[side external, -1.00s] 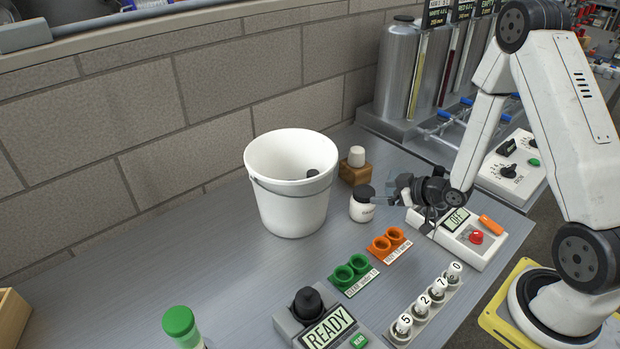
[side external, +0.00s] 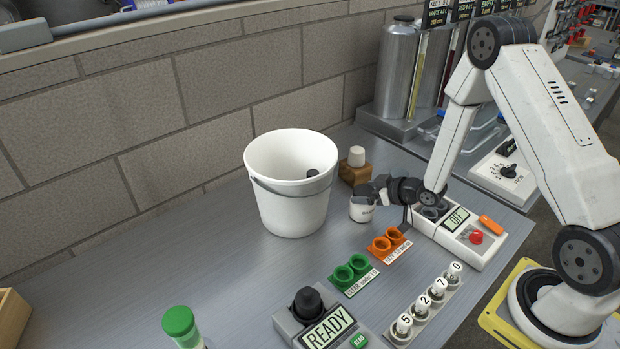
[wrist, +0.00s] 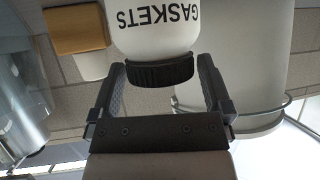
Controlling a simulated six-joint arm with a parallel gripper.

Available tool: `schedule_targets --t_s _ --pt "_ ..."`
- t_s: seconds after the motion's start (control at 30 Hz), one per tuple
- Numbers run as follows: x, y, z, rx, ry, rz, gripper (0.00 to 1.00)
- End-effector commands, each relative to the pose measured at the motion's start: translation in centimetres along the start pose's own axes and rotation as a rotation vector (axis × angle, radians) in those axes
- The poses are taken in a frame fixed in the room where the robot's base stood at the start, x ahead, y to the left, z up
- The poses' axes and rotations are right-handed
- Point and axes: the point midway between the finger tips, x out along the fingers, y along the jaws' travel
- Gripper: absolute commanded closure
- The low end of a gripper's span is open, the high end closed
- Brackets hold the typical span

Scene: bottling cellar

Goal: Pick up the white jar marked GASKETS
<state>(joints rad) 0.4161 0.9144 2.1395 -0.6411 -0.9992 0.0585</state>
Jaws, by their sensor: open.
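The white jar marked GASKETS (side external: 362,210) stands on the grey bench just right of the bucket. In the wrist view the jar (wrist: 155,28) appears upside down, with its black lid (wrist: 160,73) between the fingers. My gripper (side external: 374,188) is at the jar's top, coming from the right, and hides most of the lid in the side view. In the wrist view my gripper (wrist: 161,82) is open, one finger on each side of the lid, with a gap visible on the left.
The white bucket (side external: 288,205) stands close left of the jar. A wooden block (side external: 355,173) with a white cup-like piece (side external: 356,156) is behind it. Orange cups (side external: 388,242) are in front, and a control box marked OFF (side external: 466,238) is at right.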

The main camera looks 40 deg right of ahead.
Motion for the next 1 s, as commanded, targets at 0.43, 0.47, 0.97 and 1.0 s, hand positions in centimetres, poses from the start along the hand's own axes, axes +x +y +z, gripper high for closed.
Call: schedule_targets --t_s 0.43,0.47,0.97,1.0 --pt "-0.02 -0.01 -0.01 0.0 0.0 0.0 0.0" --pt "-0.02 -0.01 -0.01 0.0 0.0 0.0 0.1" --pt "-0.04 0.0 -0.08 0.0 0.001 0.0 0.85" --pt "-0.06 0.0 -0.12 0.0 0.001 0.0 0.85"
